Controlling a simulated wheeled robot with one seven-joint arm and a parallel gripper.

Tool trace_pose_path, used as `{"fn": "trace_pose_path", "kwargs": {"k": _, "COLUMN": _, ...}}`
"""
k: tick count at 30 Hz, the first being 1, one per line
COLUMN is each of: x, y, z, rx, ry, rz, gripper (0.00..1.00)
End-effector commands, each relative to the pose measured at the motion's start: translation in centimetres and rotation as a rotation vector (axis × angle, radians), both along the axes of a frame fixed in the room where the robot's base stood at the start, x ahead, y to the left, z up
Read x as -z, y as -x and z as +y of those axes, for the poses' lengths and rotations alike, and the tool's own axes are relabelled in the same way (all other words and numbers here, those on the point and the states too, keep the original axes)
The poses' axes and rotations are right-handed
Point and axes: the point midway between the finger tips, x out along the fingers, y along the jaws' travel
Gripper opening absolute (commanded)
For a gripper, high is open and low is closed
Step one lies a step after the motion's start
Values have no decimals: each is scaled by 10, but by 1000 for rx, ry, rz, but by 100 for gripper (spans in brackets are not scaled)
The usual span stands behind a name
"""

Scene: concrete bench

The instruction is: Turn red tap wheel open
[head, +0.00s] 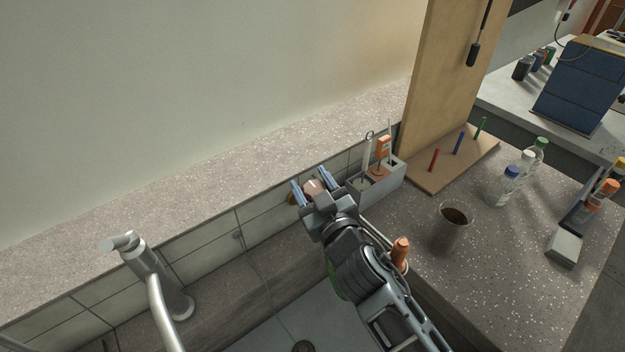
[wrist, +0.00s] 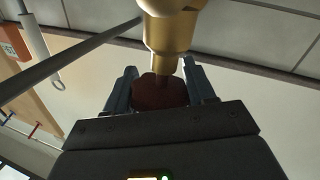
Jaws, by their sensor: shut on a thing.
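The red tap wheel (wrist: 158,92) is dark red and rounded in the wrist view, on the end of a brass tap body (wrist: 170,30). My gripper (head: 311,184) is at the tiled wall below the ledge, its two blue-grey fingers on either side of the wheel, shut on it. In the head view only a small reddish-brown part of the wheel (head: 314,188) shows between the fingers. The gripper hides the rest. How far the wheel is turned cannot be told.
A grey holder (head: 378,187) with upright tools stands just right of my gripper. A cup (head: 452,222) of dark liquid and several bottles (head: 503,187) stand on the speckled bench. A steel faucet (head: 150,275) rises at the left over the sink.

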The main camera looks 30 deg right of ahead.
Motion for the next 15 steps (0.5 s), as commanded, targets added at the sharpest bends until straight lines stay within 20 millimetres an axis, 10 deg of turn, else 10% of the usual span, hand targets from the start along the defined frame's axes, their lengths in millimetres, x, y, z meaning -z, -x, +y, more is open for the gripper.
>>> {"fn": "trace_pose_path", "kwargs": {"k": 10, "x": 2, "y": 0, "z": 3, "rx": -7, "ry": 1, "rz": 2, "gripper": 24}}
{"fn": "trace_pose_path", "kwargs": {"k": 11, "x": 2, "y": 0, "z": 3, "rx": -7, "ry": 1, "rz": 2, "gripper": 56}}
{"fn": "trace_pose_path", "kwargs": {"k": 15, "x": 2, "y": 0, "z": 2, "rx": -6, "ry": 1, "rz": 2, "gripper": 70}}
